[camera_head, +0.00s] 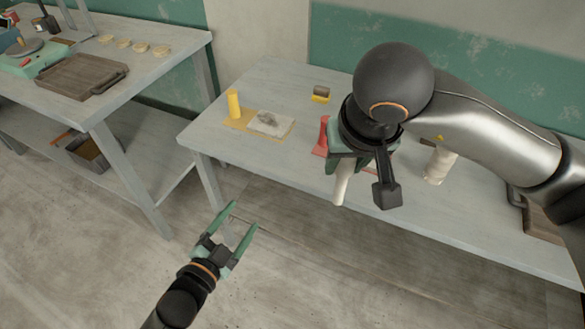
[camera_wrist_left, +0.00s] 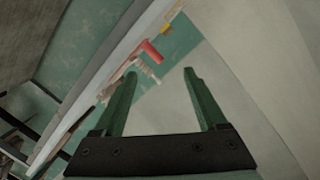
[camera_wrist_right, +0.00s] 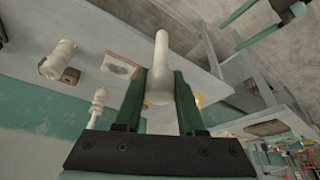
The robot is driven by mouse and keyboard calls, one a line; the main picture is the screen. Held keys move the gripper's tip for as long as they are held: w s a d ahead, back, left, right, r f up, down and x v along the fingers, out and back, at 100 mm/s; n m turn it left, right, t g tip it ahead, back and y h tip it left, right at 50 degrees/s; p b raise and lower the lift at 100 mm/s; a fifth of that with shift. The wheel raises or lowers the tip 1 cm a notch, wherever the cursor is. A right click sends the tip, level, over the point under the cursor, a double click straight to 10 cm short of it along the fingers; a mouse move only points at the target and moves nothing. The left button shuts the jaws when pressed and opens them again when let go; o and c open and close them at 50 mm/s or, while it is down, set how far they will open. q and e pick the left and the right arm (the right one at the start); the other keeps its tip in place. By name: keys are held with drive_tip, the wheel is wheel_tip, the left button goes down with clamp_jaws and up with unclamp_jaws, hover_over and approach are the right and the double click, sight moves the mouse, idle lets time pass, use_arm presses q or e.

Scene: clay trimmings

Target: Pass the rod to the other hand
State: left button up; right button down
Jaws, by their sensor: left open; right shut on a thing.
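The rod (camera_head: 342,182) is pale cream and smooth. My right gripper (camera_wrist_right: 160,75) is shut on it, and the rod sticks out beyond the fingertips in the right wrist view (camera_wrist_right: 161,50). In the head view the rod hangs down, slightly tilted, in front of the table's near edge, with its upper part hidden by the gripper. My left gripper (camera_head: 246,215) is open and empty, lower and to the left of the rod, clearly apart from it. Its open fingers also show in the left wrist view (camera_wrist_left: 160,75).
A grey table (camera_head: 215,135) bears a yellow cylinder (camera_head: 233,103), a pale lump (camera_head: 270,122), a red object (camera_head: 321,139) and a pale ridged cylinder (camera_head: 438,165). A second table at left holds a brown tray (camera_head: 80,78). The space between my grippers looks clear.

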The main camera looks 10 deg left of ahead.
sight(341, 182)
use_arm(q)
drive_tip(key=d+r+m+g+h, duration=0.1)
drive_tip(key=d+r+m+h, duration=0.2)
drive_tip(key=r+m+h, duration=0.35)
drive_tip(key=w+d+r+m+g+h, duration=0.1)
drive_tip(key=d+r+m+g+h, duration=0.15)
drive_tip(key=r+m, duration=0.7)
drive_tip(key=d+r+m+g+h, duration=0.1)
drive_tip(key=d+r+m+h, duration=0.35)
drive_tip(key=m, duration=0.65)
drive_tip(key=d+m+g, duration=0.7)
drive_tip(key=d+m, duration=0.6)
drive_tip(key=shift+s+d+m+g, duration=0.2)
drive_tip(key=shift+s+m+g, duration=0.05)
drive_tip(key=shift+m+g, duration=0.1)
